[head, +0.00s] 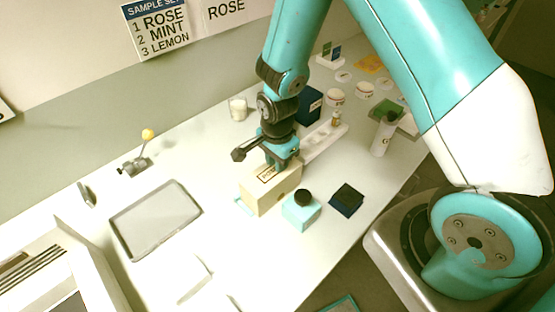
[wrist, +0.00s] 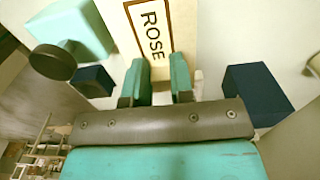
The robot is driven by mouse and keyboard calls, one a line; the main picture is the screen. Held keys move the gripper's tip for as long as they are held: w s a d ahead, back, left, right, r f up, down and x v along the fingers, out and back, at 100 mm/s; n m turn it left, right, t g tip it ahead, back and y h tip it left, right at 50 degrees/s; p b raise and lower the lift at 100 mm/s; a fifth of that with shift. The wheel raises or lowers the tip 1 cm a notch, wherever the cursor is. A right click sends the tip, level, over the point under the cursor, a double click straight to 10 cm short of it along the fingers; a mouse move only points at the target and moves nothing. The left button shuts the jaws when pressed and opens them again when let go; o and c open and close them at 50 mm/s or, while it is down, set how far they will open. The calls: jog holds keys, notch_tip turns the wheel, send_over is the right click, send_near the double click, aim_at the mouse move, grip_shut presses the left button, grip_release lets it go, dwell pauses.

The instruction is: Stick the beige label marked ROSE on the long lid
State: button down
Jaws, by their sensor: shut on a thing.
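The beige piece marked ROSE (wrist: 152,32) shows in the wrist view, its word inside a dark frame. In the head view the framed label (head: 267,175) is on top of a beige block (head: 272,196); I cannot tell a separate lid edge there. My gripper (wrist: 158,82) is shut at the near end of the beige piece, one teal finger on each side. In the head view my gripper (head: 281,160) is at the block's far right end and hides it. Whether the piece touches what lies beneath is hidden.
A light-blue bottle with a black cap (head: 301,210) stands close in front of the block. A dark navy box (head: 346,199) is to its right, another navy box (head: 309,104) behind. A white long tray (head: 322,144) lies behind right. A grey tray (head: 155,220) is left.

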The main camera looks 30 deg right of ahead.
dwell(0.4)
jog(key=c, duration=0.9)
grip_release()
notch_tip(320, 180, up, 8)
jog(key=p, duration=0.6)
